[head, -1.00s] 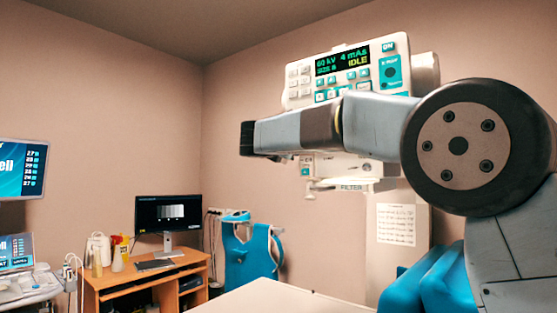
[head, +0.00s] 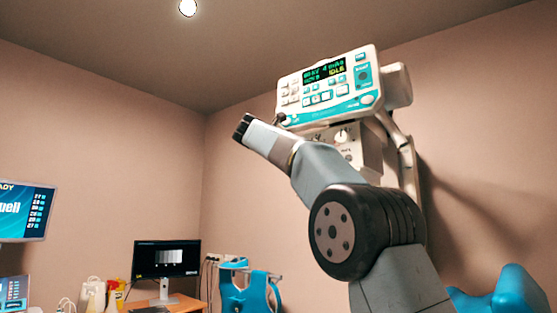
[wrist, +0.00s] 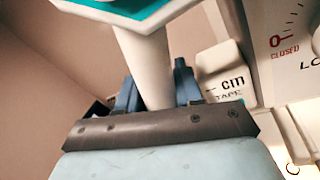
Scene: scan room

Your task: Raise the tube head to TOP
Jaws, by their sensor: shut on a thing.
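The tube head (head: 322,88) is a white unit with a teal-trimmed control panel, raised high by the back wall. Its display (head: 325,71) reads IDLE. In the wrist view, my gripper (wrist: 158,90) has its two blue-grey fingers on either side of a white post-like handle (wrist: 147,60) and is shut on it. The handle runs up to the underside of a white, teal-edged part (wrist: 125,8). In the head view my forearm reaches up to the panel's lower left, and the grip itself cannot be made out. No TOP mark can be read.
A white support (head: 408,160) stands behind the tube head. The wrist view shows a "cm TAPE" label (wrist: 226,88) and a knob marked CLOSED (wrist: 280,40) close on the right.

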